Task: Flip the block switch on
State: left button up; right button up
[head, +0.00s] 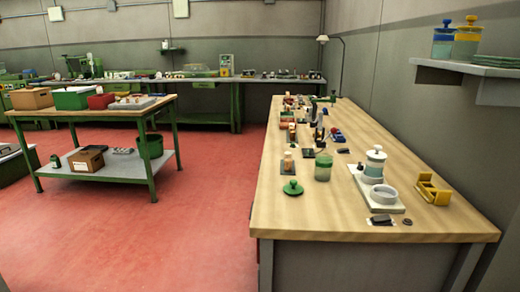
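Neither of my grippers is in view. The long wooden-topped bench (330,222) on the right carries several small items. A small dark block-like piece (381,220) lies near its front edge, with a small dark disc (407,222) to its right. I cannot tell whether this piece is the block switch or which way any switch is set. Small items toward the bench's far end are too small to make out, and some hide others.
A white base (384,202) holds a lidded jar (374,165). A yellow rack (433,189), a green jar (323,168) and a green lid (292,188) stand nearby. A green-framed table (60,112) stands left. The red floor (205,215) between is clear.

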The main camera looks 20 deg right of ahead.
aim_at(382, 219)
jog(key=z, duration=1.45)
